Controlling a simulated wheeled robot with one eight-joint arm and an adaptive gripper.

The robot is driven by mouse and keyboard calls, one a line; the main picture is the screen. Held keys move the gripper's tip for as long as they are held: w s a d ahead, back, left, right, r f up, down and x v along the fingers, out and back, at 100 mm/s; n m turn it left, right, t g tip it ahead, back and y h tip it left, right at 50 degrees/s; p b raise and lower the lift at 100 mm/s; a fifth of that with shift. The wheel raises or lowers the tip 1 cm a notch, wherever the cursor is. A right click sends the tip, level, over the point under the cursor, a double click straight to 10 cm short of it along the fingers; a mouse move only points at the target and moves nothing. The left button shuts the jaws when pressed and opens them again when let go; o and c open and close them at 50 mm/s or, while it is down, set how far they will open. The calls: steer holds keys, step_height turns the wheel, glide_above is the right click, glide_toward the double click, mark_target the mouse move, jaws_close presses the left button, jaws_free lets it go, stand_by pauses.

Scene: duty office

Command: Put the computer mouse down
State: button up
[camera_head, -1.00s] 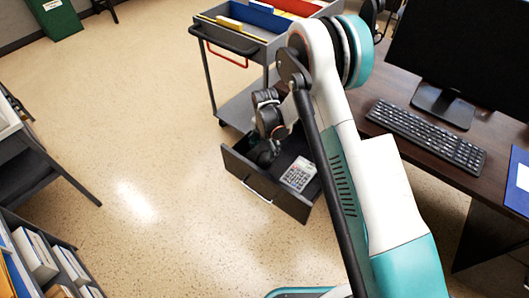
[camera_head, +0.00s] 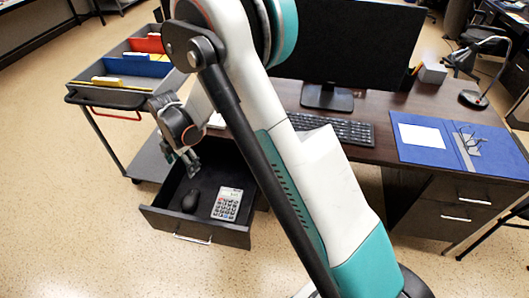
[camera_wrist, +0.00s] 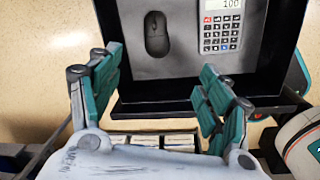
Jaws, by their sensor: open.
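The black computer mouse (camera_head: 190,201) lies in the open desk drawer (camera_head: 170,222), to the left of a calculator (camera_head: 228,204). In the wrist view the mouse (camera_wrist: 157,34) rests flat on the drawer floor, with a gap between it and the calculator (camera_wrist: 221,27). My gripper (camera_head: 188,166) is above the back left part of the drawer. In the wrist view my gripper (camera_wrist: 158,80) has its teal-padded fingers spread wide with nothing between them. The mouse is beyond the fingertips and apart from them.
The desk above the drawer holds a keyboard (camera_head: 334,129), a monitor (camera_head: 350,45) and a blue folder (camera_head: 412,141). A grey cart (camera_head: 100,97) with coloured file trays stands left of the drawer. The floor in front is clear.

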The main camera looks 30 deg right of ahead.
steer(key=s+d+r+m+t, duration=0.1)
steer(key=s+d+r+m, duration=0.45)
steer(key=r, duration=0.45)
steer(key=s+d+r+m+t, duration=0.2)
steer(key=s+d+r+m, duration=0.35)
steer(key=r, duration=0.55)
steer(key=s+d+r+m+t, duration=0.1)
steer(key=s+d+r+m, duration=0.1)
steer(key=s+m, duration=0.4)
steer(key=s+d+r+m+t, duration=0.1)
steer(key=s+d+m+t, duration=0.1)
steer(key=s+d+m, duration=0.2)
steer(key=shift+s+d+r+m, duration=0.3)
steer(key=shift+s+m, duration=1.4)
steer(key=shift+s, duration=2.35)
steer(key=shift+a, duration=0.1)
